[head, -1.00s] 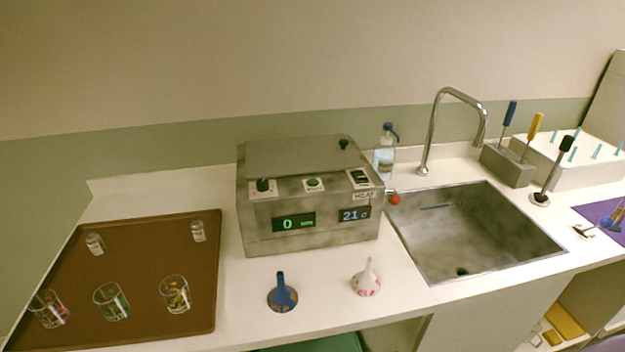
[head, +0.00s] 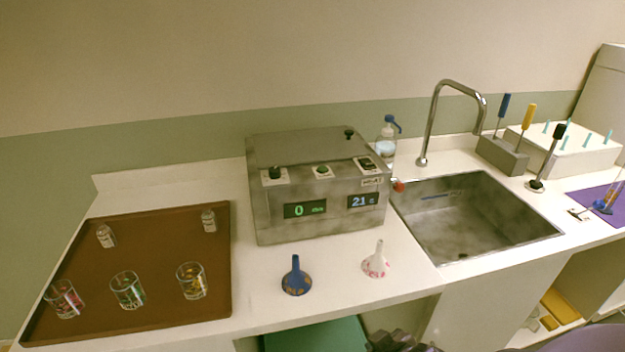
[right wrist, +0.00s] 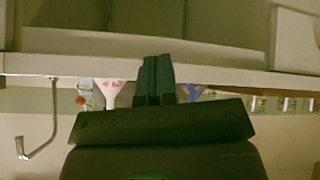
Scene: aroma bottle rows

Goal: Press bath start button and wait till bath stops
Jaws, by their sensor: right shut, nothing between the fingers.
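The bath (head: 315,215) is a grey metal box with a closed lid, standing on the counter left of the sink. My right gripper (right wrist: 157,62) is shut and empty in the right wrist view, which is upside down. In the head view only a dark part of it shows at the bottom edge, in front of the counter and away from the bath.
A blue funnel (head: 296,278) and a white-pink funnel (head: 376,262) stand before the bath. A brown tray (head: 150,245) with glasses and small bottles lies at left. The sink (head: 470,225) with its tall faucet (head: 436,120) is at right. A wash bottle (head: 386,146) stands behind.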

